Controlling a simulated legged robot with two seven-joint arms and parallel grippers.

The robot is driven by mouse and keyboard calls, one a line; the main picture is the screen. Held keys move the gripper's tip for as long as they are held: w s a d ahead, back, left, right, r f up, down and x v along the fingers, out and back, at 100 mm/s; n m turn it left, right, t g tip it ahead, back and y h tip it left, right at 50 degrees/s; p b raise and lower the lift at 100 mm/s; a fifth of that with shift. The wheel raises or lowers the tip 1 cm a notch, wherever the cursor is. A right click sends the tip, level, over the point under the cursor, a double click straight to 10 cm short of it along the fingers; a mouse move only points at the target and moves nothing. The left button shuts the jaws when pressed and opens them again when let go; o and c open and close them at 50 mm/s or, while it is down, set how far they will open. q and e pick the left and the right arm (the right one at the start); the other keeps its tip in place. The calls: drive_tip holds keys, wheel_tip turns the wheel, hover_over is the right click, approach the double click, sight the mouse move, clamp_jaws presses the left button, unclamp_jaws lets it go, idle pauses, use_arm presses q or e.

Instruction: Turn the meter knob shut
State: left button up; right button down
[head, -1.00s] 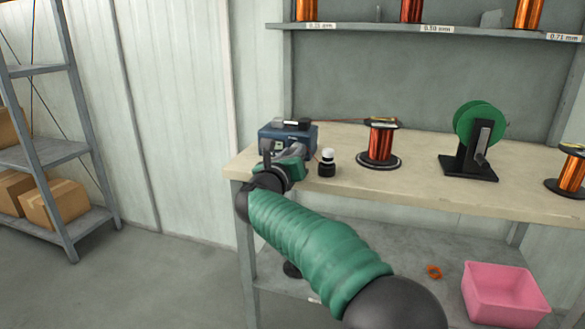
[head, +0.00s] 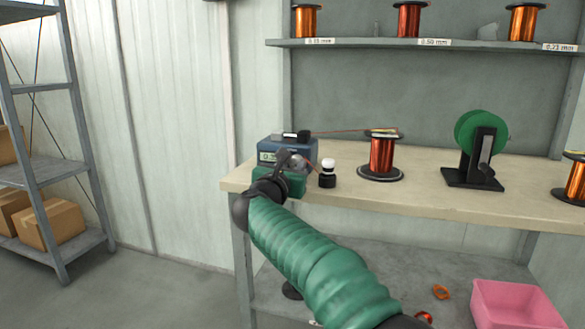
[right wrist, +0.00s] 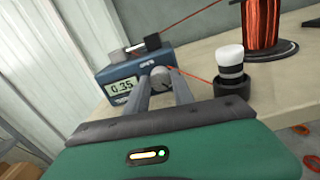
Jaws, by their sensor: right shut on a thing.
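The blue meter (head: 270,145) sits at the left end of the bench; its display in the right wrist view (right wrist: 122,87) reads 0.35. Its round grey knob (right wrist: 160,76) is on the front face, right of the display. My right gripper (right wrist: 161,82) is shut on the knob, one finger on each side. In the head view my right gripper (head: 290,160) and arm hide much of the meter's front. My left gripper is not in view.
A white-capped bottle (head: 327,170) stands just right of the meter. A copper wire runs from the meter's top to a copper spool (head: 382,155). A green reel on a stand (head: 478,140) is farther right. A pink bin (head: 515,305) sits below.

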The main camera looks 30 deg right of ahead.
drive_tip(key=shift+f, duration=0.1)
drive_tip(key=c, duration=1.1)
unclamp_jaws()
drive_tip(key=shift+w, duration=0.1)
drive_tip(key=p+v, duration=0.4)
drive_tip(key=v, duration=1.3)
